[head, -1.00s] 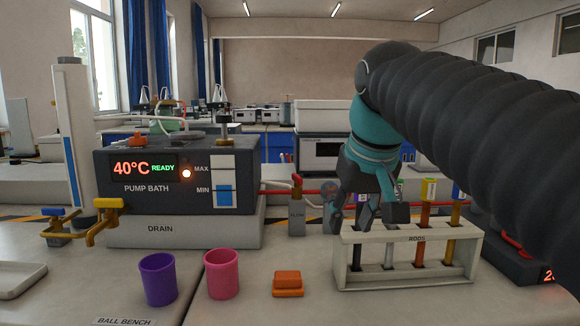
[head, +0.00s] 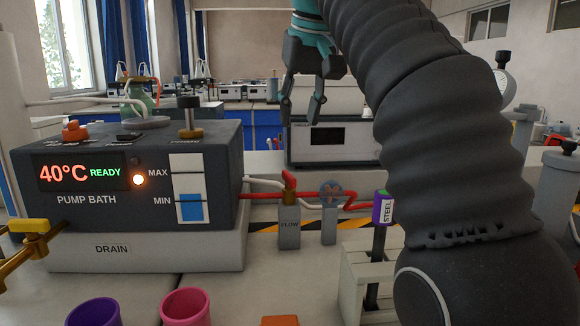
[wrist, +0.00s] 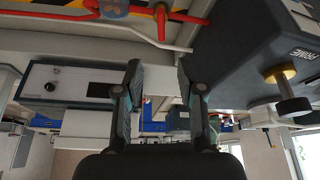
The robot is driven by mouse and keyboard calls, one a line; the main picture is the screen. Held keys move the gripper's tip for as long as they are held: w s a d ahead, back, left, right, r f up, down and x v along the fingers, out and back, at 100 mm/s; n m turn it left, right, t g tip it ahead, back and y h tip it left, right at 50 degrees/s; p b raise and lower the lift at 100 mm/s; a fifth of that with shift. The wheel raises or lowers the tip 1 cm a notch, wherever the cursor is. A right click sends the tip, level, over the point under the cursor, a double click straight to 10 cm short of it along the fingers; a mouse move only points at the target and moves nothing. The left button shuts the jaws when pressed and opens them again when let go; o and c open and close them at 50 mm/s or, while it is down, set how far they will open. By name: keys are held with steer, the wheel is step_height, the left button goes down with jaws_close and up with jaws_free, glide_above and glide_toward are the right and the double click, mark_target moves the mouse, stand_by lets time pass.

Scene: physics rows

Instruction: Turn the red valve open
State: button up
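The red valve (head: 288,178) is a small red handle on a brass fitting above the grey FLOW stand (head: 289,230), right of the pump bath (head: 130,200). In the upside-down wrist view the red handle and brass fitting (wrist: 160,20) show at the top edge, beyond the fingertips. My gripper (head: 302,112) is open and empty, in the air above the valve in the head view. Its two fingers stand apart in the wrist view (wrist: 160,75), with nothing between them.
Red and white pipes (head: 335,200) run right from the bath past a round blue-and-red fitting (head: 331,192). A purple-capped STEEL rod (head: 382,215) stands in a rack (head: 352,285), partly behind my arm. Purple (head: 95,312) and pink (head: 186,306) cups stand in front.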

mark_target(289, 174)
steer(key=x, duration=1.3)
jaws_close()
